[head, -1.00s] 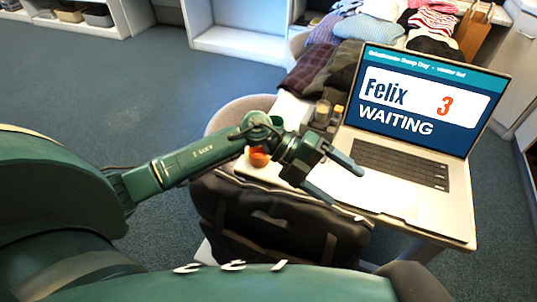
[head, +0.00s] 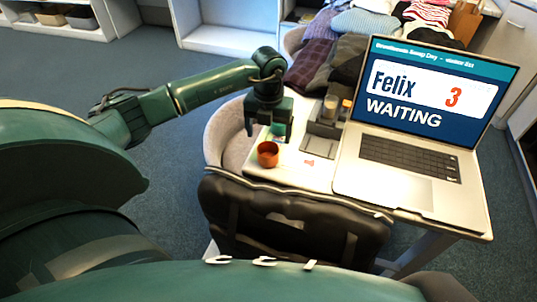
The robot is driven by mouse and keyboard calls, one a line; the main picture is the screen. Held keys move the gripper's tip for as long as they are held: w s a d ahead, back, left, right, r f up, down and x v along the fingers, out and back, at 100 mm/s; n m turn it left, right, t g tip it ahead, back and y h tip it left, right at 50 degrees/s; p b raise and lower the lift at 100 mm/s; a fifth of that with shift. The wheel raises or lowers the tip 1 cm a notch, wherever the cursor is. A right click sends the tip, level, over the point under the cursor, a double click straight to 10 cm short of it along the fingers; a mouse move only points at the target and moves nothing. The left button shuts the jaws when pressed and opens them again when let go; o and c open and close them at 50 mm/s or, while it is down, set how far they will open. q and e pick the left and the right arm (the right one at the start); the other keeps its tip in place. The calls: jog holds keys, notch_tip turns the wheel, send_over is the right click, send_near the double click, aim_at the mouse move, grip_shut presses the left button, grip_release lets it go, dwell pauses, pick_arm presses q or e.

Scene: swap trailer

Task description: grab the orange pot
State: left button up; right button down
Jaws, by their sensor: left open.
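The orange pot (head: 267,155) is a small, round, open-topped cup. It stands upright at the left end of the white table (head: 318,178) in the head view. My left gripper (head: 268,130) is just behind and above the pot, pointing down, with its two fingers spread apart. No contact between the fingers and the pot can be made out. A small green thing shows between the fingers, behind the pot. My right gripper is not in view.
A large open laptop (head: 420,130) reading "Felix 3 WAITING" fills the table's right side. A black bag (head: 290,222) is at the table's front edge. Folded clothes (head: 350,45) lie at the back.

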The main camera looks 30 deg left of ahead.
aim_at(268, 149)
pick_arm(q)
jog(key=f, duration=0.4)
jog(key=f+p, duration=0.1)
jog(key=f, duration=0.1)
jog(key=shift+s+d+f, duration=0.1)
jog(key=shift+s+f, duration=0.15)
jog(key=c, duration=1.1)
